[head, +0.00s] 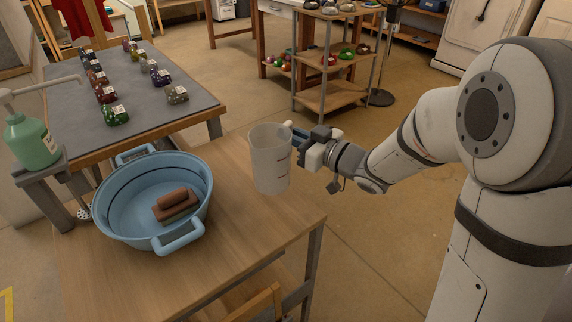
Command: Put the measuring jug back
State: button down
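My gripper (300,142) is at the jug's right side, where the handle would be, reaching in from the right. The jug and the gripper's own body hide the fingertips and the handle, so I cannot see whether the fingers are closed on it.
A blue two-handled tub (112,217) holding a brown block (173,203) stands left of the jug. A green pump bottle (32,141) is at the far left. A grey-topped table (140,85) behind carries several patterned items. A wooden shelf rack (322,99) stands beyond open floor.

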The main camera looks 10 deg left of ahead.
jog(key=shift+f+b, duration=0.5)
jog(key=shift+f, duration=1.9)
jog(key=shift+f, duration=0.15)
jog(key=c, duration=1.5)
grip_release()
jog(key=shift+o, duration=0.2)
